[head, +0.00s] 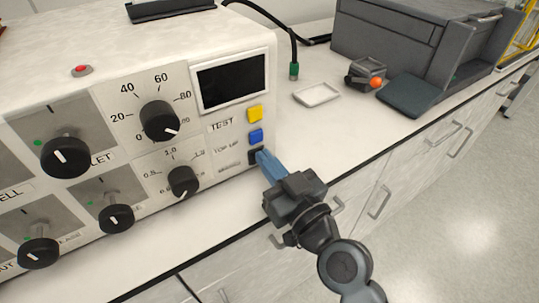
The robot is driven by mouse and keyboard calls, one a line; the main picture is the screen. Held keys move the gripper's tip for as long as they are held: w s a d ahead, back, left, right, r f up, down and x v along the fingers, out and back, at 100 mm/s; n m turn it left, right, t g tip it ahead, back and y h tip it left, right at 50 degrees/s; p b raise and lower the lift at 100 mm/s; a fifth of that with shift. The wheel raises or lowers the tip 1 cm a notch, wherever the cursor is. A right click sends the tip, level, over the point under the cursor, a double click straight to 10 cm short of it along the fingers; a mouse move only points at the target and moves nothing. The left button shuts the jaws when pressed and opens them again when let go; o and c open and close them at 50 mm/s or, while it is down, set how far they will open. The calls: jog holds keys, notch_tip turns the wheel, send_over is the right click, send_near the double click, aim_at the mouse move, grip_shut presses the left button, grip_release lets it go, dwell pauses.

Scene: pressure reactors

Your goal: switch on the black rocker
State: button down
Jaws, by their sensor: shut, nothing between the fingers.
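The black rocker (255,156) is a small dark switch at the lower right of the white control panel, below a blue button (256,136) and a yellow button (254,114). My gripper (261,156) is shut and empty. Its blue fingertips are at the right edge of the rocker and cover part of it. I cannot tell whether they touch it or which way the rocker is tipped.
The panel (215,133) carries several black knobs and a dark screen (231,81). A white dish (316,94), a small device with an orange knob (367,75) and a grey machine (410,45) stand on the counter to the right. The counter's front edge lies beneath my arm.

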jog(key=shift+w+a+r+g+h+p, duration=0.15)
jog(key=shift+r+p, duration=0.15)
jog(key=shift+p, duration=0.45)
jog(key=shift+d+r+g+h+p, duration=0.1)
jog(key=shift+r+g+p, duration=0.15)
jog(key=shift+p, duration=0.45)
jog(key=shift+w+a+r+g+h+p, duration=0.1)
jog(key=shift+r+p, duration=0.25)
jog(key=shift+p, duration=0.4)
jog(key=shift+a+p, duration=0.1)
jog(key=shift+p, duration=0.95)
jog(key=shift+g+h+p, duration=0.25)
jog(key=shift+g+p, duration=0.05)
jog(key=shift+g, duration=0.1)
jog(key=shift+f+b, duration=0.35)
